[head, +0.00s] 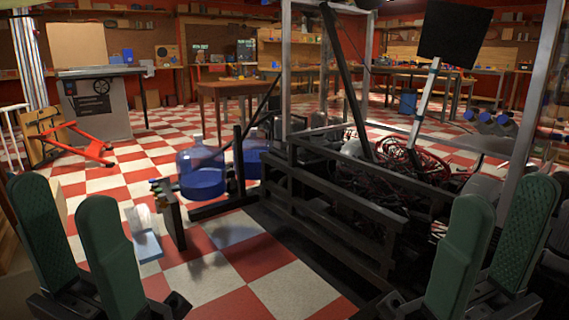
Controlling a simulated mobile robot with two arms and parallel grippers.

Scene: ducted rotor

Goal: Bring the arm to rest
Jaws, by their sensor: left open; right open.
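My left gripper (80,240) is at the lower left, with two green padded fingers pointing up and a gap between them. It is open and empty. My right gripper (492,240) is at the lower right, also with two green fingers apart and nothing between them. Both stand in the near foreground, in front of the checkered floor and a dark frame. The arm links behind the grippers are mostly out of view.
A dark metal frame (335,215) full of cables stands at the centre right. Blue water jugs (202,178) stand left of it. A red folding stand (85,142) and a grey machine cabinet (95,105) are further left. The red and white floor (240,285) is clear at the lower middle.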

